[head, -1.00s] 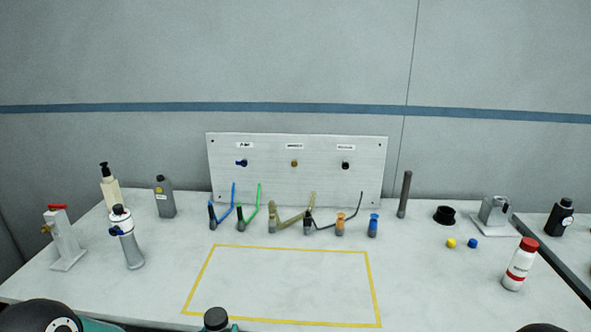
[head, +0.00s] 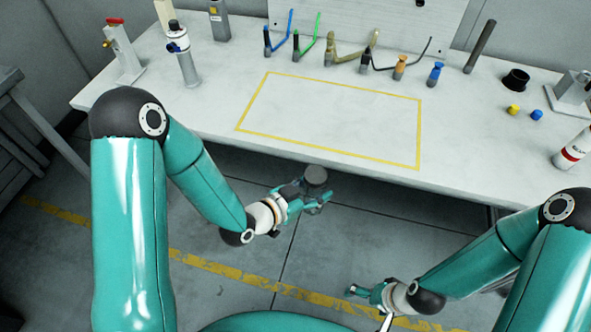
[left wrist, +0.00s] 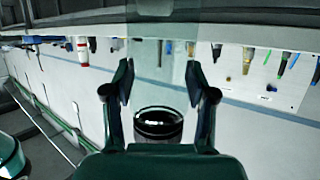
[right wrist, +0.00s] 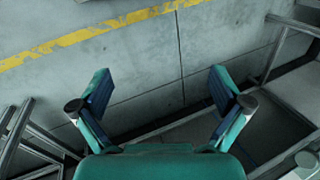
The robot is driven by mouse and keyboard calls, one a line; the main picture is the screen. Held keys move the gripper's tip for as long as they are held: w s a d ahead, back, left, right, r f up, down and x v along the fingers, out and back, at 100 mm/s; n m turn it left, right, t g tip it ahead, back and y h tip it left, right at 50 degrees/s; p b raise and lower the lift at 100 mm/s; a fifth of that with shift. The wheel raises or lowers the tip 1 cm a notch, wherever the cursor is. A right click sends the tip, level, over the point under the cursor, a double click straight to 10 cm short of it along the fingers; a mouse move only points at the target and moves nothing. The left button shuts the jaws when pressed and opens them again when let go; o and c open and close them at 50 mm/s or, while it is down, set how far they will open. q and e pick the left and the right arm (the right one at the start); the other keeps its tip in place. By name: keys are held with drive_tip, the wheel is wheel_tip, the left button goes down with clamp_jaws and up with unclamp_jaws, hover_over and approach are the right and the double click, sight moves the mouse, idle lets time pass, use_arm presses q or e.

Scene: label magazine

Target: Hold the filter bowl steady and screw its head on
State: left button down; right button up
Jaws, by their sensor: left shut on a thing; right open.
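My left gripper (head: 316,198) is shut on a dark grey cylinder (head: 315,176), which I take to be the filter bowl. It is held roughly upright in front of the table's front edge, over the floor. In the left wrist view the held thing (left wrist: 158,128) has a black ring and sits between the fingers, with a clear, see-through part beyond it. I cannot tell whether a head sits on it. My right gripper (head: 366,293) is open and empty, lower and to the right; its spread fingers also show in the right wrist view (right wrist: 162,100).
The white table (head: 200,105) has a bare yellow-outlined area. Behind it stand several coloured-wire pieces and a dark rod (head: 480,47). A black ring-shaped part (head: 515,79), yellow cap (head: 513,110), blue cap (head: 537,115) and white-red bottle (head: 575,148) are at right.

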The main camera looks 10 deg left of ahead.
use_arm(q)
drive_tip(key=shift+s+d+m+g+h, duration=0.15)
drive_tip(key=shift+s+d+m+h, duration=0.15)
drive_tip(key=shift+d, duration=0.2)
drive_tip(key=shift+s+d+m+g+h, duration=0.15)
drive_tip(key=shift+s+d+m+h, duration=0.1)
drive_tip(key=shift+d, duration=0.25)
drive_tip(key=shift+f, duration=0.1)
use_arm(e)
drive_tip(key=shift+c, duration=0.2)
